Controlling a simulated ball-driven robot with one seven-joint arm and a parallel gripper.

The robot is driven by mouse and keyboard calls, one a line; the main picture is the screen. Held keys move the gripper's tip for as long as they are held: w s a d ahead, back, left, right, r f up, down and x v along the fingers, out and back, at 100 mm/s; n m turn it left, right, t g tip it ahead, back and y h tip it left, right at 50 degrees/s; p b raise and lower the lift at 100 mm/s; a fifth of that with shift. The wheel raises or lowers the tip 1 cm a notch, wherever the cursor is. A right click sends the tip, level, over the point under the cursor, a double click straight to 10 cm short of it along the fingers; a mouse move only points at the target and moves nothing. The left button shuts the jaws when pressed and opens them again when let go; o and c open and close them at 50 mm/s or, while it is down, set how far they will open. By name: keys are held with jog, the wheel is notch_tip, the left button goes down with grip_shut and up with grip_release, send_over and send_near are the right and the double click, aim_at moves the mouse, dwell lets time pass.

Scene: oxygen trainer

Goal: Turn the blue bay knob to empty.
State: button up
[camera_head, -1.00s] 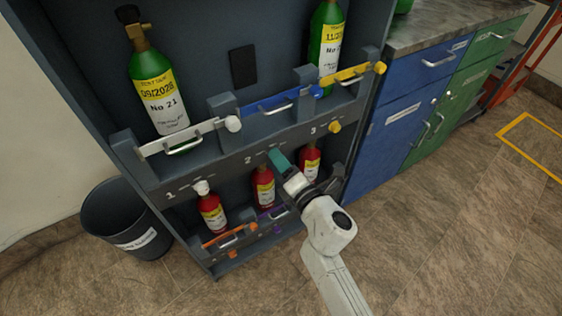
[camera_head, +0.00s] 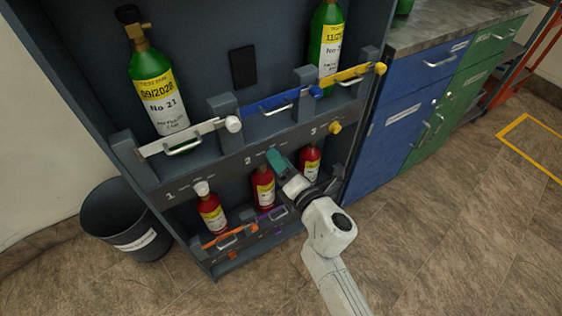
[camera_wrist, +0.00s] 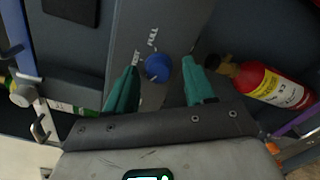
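The blue bay knob (camera_wrist: 157,68) shows in the wrist view on the dark grey rail (camera_wrist: 140,25) of the rack, with small lettering beside it. My gripper (camera_wrist: 157,82) has its two teal fingers apart, one on each side of the knob, with gaps between fingers and knob. In the head view my gripper (camera_head: 275,160) is at the rail near the number 2, and it hides the knob there. The blue latch bar (camera_head: 275,100) of the middle bay lies across above it, and no green cylinder shows behind that bar.
Green cylinders stand in the left bay (camera_head: 158,90) and right bay (camera_head: 328,45). Red cylinders (camera_head: 211,210) stand on the lower shelf, one (camera_wrist: 270,85) close to my right finger in the wrist view. A bin (camera_head: 125,220) is at left; cabinets (camera_head: 405,120) are at right.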

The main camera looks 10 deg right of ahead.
jog(key=p+v, duration=0.1)
jog(key=v, duration=0.9)
jog(key=shift+s+d, duration=0.15)
jog(key=shift+s, duration=0.2)
jog(key=shift+r, duration=0.1)
